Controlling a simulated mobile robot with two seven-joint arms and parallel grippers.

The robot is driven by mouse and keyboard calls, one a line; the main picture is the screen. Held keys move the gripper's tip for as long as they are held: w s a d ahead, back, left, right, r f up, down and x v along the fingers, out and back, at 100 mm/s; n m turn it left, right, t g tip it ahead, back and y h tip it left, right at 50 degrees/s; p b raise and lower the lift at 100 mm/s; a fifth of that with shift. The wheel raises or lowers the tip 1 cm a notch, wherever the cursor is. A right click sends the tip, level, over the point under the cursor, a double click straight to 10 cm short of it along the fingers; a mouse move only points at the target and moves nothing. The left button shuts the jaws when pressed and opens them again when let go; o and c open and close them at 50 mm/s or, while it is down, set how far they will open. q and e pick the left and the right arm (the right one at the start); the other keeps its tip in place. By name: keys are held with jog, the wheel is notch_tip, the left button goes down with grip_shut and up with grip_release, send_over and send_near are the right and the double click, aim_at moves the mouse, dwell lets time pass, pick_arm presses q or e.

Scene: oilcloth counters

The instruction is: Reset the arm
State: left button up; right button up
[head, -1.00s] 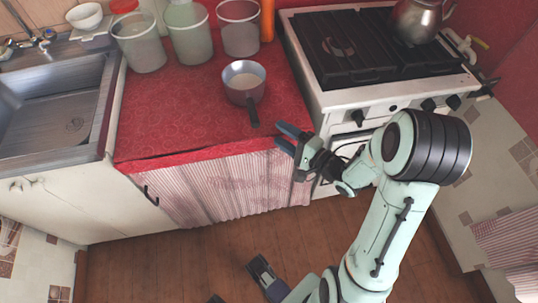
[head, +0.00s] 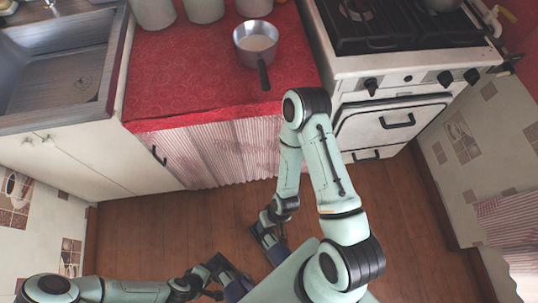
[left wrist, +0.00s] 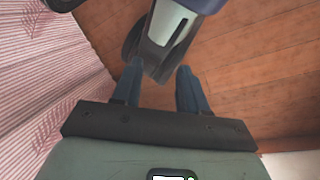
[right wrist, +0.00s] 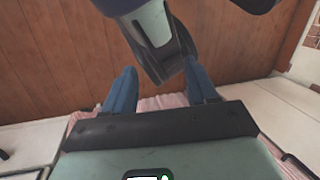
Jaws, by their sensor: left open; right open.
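My right gripper (head: 266,240) is open and empty, low over the wooden floor in front of the counter. My right arm is folded, with its elbow raised near the counter's front edge. My left gripper (head: 228,272) is open and empty at the bottom of the head view, close to my body. The left wrist view shows the open blue fingers of the left gripper (left wrist: 157,80) with part of my own body beyond them. The right wrist view shows the open blue fingers of the right gripper (right wrist: 160,75), also beside my body.
A saucepan (head: 256,45) with pale contents stands on the red counter (head: 190,75), handle toward the front edge. Several canisters (head: 152,12) stand behind it. A sink (head: 60,70) is at left and a stove (head: 390,70) at right. The wooden floor (head: 160,225) is clear.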

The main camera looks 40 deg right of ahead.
notch_tip(320, 180, up, 14)
jog(key=s+g+p, duration=0.1)
jog(key=p, duration=1.3)
jog(key=shift+a+p, duration=0.35)
jog(key=shift+s+r, duration=0.1)
jog(key=shift+s, duration=0.1)
jog(key=shift+c, duration=1.4)
pick_arm(q)
notch_tip(320, 180, up, 14)
jog(key=s+g, duration=0.1)
jog(key=shift+s+d, duration=0.2)
jog(key=shift+d, duration=0.25)
